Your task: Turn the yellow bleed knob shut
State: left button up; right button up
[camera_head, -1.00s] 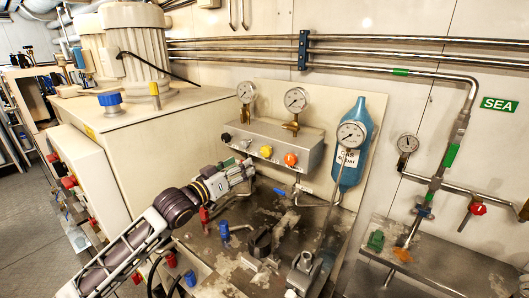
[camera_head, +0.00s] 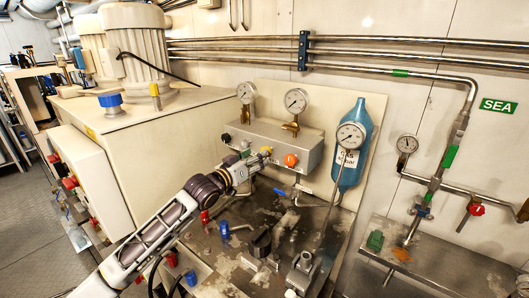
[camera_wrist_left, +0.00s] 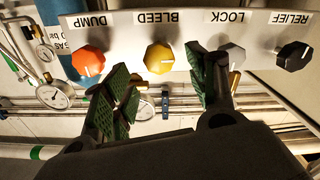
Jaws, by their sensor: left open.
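The yellow bleed knob (camera_head: 267,150) is on the front of the grey valve box (camera_head: 310,152) and is partly covered by my left gripper (camera_head: 255,160). In the left wrist view the knob (camera_wrist_left: 159,57) shows under the upside-down label BLEED. My left gripper (camera_wrist_left: 160,80) is open, with one green-padded finger on each side of the knob in that picture. I cannot tell whether the fingers reach around the knob or stop short of it. My right gripper is not in view.
An orange DUMP knob (camera_wrist_left: 90,61) sits on one side of the yellow knob. A grey LOCK knob (camera_wrist_left: 235,58) and black RELIEF knob (camera_wrist_left: 293,56) are on the other, the grey one close to a finger. A gauge (camera_head: 350,136) and blue cylinder (camera_head: 363,125) stand right.

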pick_arm(q)
jog(key=x, duration=0.5)
jog(key=shift+w+d, duration=0.2)
jog(key=shift+w, duration=0.05)
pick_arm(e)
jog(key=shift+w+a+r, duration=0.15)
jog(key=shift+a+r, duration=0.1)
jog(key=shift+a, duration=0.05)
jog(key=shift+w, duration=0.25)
